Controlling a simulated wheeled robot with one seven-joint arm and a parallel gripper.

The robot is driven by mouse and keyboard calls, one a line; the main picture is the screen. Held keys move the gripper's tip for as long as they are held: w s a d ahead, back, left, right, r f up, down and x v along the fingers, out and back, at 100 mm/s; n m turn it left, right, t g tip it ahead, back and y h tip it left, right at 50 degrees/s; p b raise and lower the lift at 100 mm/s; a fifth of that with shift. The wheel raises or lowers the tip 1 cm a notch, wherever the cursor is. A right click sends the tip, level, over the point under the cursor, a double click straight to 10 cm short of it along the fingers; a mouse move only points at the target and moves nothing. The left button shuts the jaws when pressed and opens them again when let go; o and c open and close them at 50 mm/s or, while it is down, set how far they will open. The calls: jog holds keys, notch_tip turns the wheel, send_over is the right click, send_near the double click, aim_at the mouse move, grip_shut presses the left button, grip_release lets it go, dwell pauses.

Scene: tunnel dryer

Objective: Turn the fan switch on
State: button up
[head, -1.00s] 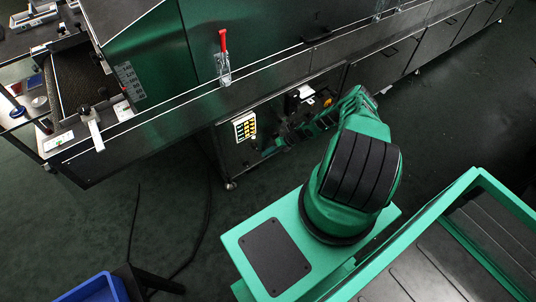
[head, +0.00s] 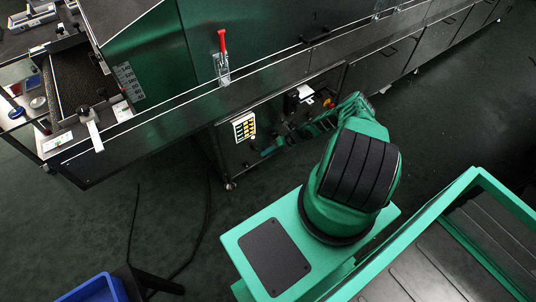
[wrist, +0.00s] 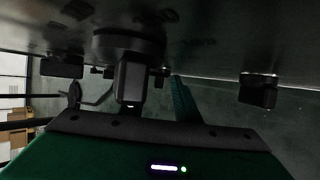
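The dryer's control face, below the long ledge, carries a keypad with yellow and white buttons (head: 244,126) and small dark controls to its right. I cannot tell which control is the fan switch. In the head view my gripper (head: 270,149) is low in front of this face, right of and below the keypad; its fingertips are unclear. In the wrist view a dark block (wrist: 131,78) stands in front of a round dark disc (wrist: 128,46) on the panel. A separate dark knob (wrist: 258,90) is farther right. The dim picture hides finger opening and contact.
A red and yellow button (head: 327,101) is right of the keypad. A blue bin (head: 95,290) is at lower left. Dark floor (head: 110,215) is open left of my base.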

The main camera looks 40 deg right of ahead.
jog(key=v, duration=1)
jog(key=shift+s+d+r, duration=0.15)
jog(key=shift+r, duration=0.15)
